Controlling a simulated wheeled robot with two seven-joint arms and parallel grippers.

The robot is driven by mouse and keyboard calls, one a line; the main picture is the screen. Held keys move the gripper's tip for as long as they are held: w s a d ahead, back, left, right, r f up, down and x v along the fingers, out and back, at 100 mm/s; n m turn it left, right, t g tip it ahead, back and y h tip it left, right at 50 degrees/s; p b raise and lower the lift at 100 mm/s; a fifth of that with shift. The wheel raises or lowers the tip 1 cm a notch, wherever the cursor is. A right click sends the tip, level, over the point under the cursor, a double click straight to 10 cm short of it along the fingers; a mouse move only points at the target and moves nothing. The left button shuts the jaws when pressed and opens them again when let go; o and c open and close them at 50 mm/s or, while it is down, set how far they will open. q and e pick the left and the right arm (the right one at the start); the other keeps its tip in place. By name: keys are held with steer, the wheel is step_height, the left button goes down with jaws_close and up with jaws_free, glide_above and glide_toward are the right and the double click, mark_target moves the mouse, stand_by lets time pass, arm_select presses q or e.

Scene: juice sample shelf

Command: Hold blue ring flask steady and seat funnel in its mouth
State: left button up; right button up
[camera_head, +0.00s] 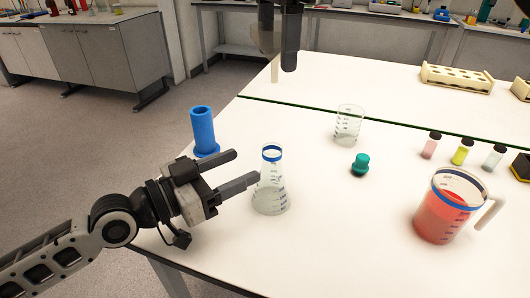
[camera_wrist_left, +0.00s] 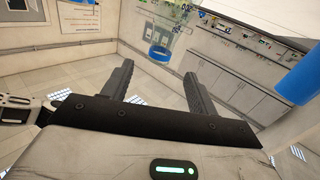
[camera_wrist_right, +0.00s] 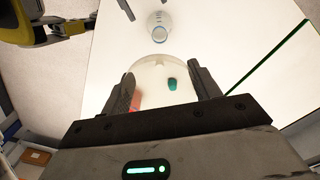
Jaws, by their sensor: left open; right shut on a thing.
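The blue ring flask (camera_head: 270,197) is a clear conical flask standing upright on the white table. It also shows at the top of the right wrist view (camera_wrist_right: 160,20). My left gripper (camera_head: 247,165) is open just left of it, fingers pointing toward its neck. In the left wrist view the flask's blue ring (camera_wrist_left: 159,53) is beyond and between the fingertips. My right gripper (camera_head: 278,58) is above the table, behind the flask in the head view, shut on the clear funnel (camera_wrist_right: 150,72). The funnel is faint and partly hidden in the head view, apart from the flask.
A blue cylinder on a base (camera_head: 203,130) stands left of the flask. A clear beaker (camera_head: 348,125), a green stopper (camera_head: 360,164) and a jug of red liquid (camera_head: 442,212) stand to the right. Small vials (camera_head: 461,152) and a rack (camera_head: 456,79) are farther right.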

mark_target(263, 156)
arm_select(q)
steer(key=x, duration=0.8)
steer(key=c, duration=1.1)
